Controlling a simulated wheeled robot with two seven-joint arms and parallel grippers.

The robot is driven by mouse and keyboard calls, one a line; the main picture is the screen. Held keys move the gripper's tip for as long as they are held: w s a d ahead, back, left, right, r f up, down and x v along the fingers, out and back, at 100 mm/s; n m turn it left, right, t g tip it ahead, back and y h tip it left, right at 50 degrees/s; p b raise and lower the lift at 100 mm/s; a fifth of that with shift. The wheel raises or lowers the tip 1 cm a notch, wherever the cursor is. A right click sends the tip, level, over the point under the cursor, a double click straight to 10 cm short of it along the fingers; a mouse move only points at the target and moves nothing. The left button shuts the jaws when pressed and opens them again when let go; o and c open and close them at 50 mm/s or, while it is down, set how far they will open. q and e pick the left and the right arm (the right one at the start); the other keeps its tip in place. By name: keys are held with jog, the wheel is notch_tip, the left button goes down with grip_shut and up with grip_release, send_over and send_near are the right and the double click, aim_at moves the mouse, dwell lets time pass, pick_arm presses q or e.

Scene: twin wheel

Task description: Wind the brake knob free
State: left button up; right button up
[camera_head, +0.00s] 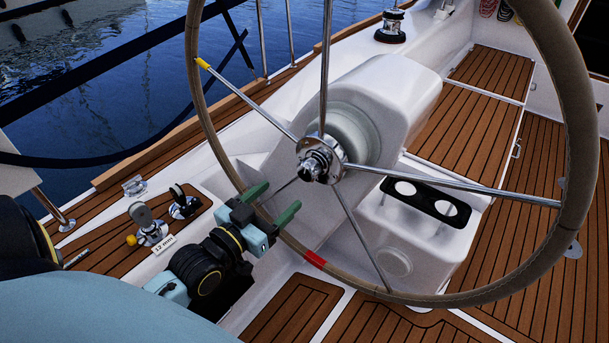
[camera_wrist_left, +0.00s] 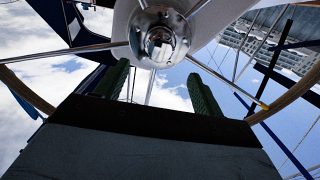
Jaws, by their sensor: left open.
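The steering wheel (camera_head: 579,100) has a leather-brown rim and chrome spokes. At its centre is a shiny metal hub with the brake knob (camera_head: 316,167) on its near face. In the left wrist view the round chrome knob (camera_wrist_left: 160,43) shows at top centre, beyond the fingertips. My left gripper (camera_head: 272,202) has dark green fingers, open and empty. It is below and left of the knob, in front of the lower left rim, with the fingers pointing toward the hub. The fingers also show in the left wrist view (camera_wrist_left: 158,72), apart and not touching the knob. My right gripper is out of view.
A white pedestal (camera_head: 385,95) stands behind the wheel. A red band (camera_head: 315,258) marks the lower rim; a yellow mark (camera_head: 203,63) sits at the upper left spoke end. A black cup holder (camera_head: 425,199) is right of the hub. Levers (camera_head: 145,222) stand at left beside a "12 mm" label.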

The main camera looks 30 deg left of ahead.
aim_at(304, 174)
pick_arm(q)
jog(key=w, duration=0.3)
jog(key=w+b, duration=0.1)
jog(key=w, duration=0.4)
jog(key=shift+w+d+f+b, duration=0.1)
jog(key=shift+w+d+b, duration=0.2)
jog(key=shift+d+b, duration=0.1)
jog(key=shift+w, duration=0.65)
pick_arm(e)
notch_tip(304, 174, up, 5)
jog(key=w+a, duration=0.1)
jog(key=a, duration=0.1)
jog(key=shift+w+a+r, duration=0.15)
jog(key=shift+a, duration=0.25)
pick_arm(q)
jog(key=c, duration=1)
